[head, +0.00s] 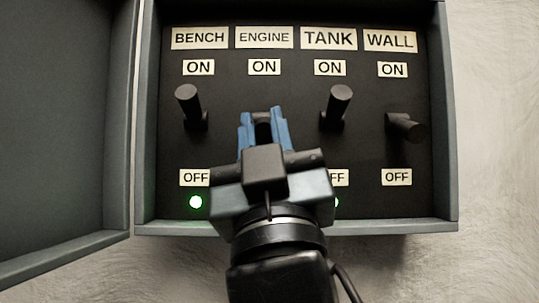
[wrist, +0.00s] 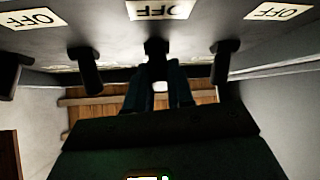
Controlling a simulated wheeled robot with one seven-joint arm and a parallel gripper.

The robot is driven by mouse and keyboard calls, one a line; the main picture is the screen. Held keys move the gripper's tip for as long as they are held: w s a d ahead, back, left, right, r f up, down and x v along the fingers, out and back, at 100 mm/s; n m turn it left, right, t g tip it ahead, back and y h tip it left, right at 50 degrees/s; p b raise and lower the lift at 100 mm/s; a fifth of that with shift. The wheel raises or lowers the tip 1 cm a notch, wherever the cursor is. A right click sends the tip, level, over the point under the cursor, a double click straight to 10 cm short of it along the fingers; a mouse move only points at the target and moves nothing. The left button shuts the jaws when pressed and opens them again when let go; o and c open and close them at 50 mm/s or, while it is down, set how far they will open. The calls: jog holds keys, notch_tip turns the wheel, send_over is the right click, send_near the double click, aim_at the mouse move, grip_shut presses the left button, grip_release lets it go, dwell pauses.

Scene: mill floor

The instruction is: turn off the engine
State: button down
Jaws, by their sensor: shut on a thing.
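The ENGINE label (head: 264,37) is second from the left on the switch panel. Below it, the dark engine lever (head: 263,117) shows between the blue fingers of my gripper (head: 263,127), which is shut on it. In the wrist view the engine lever (wrist: 156,48) also stands between the fingertips (wrist: 160,85), near an upside-down OFF label (wrist: 162,9). My gripper covers much of this lever, so I cannot tell how far it is tilted. The engine's OFF label and any lamp below it are hidden in the head view.
The bench lever (head: 188,102) and tank lever (head: 338,102) point up; the wall lever (head: 406,126) sits lower. Bench's lamp (head: 196,202) is green, and tank's lamp (head: 337,202), partly covered, glows green. The box's grey door (head: 62,130) stands open at left.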

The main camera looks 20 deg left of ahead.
jog(key=shift+f, duration=0.1)
dwell(0.4)
jog(key=c, duration=1)
grip_release()
jog(key=b+v, duration=0.2)
jog(key=v, duration=0.5)
jog(key=shift+s+f, duration=0.2)
jog(key=shift+f, duration=0.1)
jog(key=shift+d, duration=0.1)
